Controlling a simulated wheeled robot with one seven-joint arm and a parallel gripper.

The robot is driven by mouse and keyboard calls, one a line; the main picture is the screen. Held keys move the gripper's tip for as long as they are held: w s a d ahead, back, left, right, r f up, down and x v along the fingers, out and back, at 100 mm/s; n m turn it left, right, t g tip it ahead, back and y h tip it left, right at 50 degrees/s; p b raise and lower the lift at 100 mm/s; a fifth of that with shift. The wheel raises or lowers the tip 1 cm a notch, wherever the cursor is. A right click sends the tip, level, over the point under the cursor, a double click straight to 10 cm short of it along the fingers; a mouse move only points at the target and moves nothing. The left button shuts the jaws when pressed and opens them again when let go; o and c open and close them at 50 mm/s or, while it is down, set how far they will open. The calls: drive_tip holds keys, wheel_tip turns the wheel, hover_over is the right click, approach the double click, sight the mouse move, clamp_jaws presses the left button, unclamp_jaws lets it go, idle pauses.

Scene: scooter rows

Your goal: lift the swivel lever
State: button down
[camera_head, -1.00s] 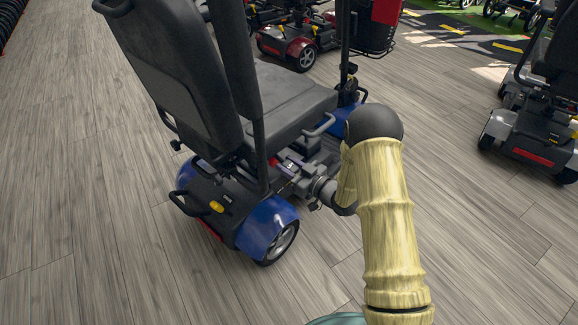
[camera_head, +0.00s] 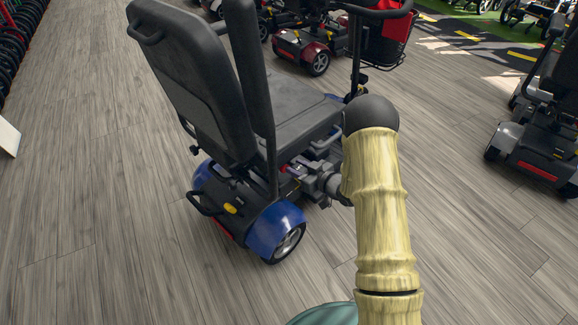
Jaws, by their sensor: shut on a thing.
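The scooter with blue fenders (camera_head: 275,226) stands with its back towards me. Its dark padded seat (camera_head: 290,110) is above the rear body. My gripper (camera_head: 290,170) reaches in from the right, low under the near side of the seat. It is shut on a small part there, in the place of the swivel lever. The fingertips and the held part are small and partly hidden by the seat and gripper body, so I cannot tell the lever's angle. A small red bit shows by the fingertips. A grey armrest-like bar shows just above my gripper.
A red scooter (camera_head: 296,47) with a red basket (camera_head: 385,40) near it stands behind. Another dark scooter (camera_head: 535,145) is at the right. A white panel (camera_head: 8,137) is at the left edge. The wood-look floor (camera_head: 110,220) is clear at left and in front.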

drive_tip(key=c, duration=1)
unclamp_jaws()
drive_tip(key=p+v, duration=0.5)
drive_tip(key=v, duration=1.2)
drive_tip(key=shift+s, duration=0.25)
drive_tip(key=shift+w, duration=0.1)
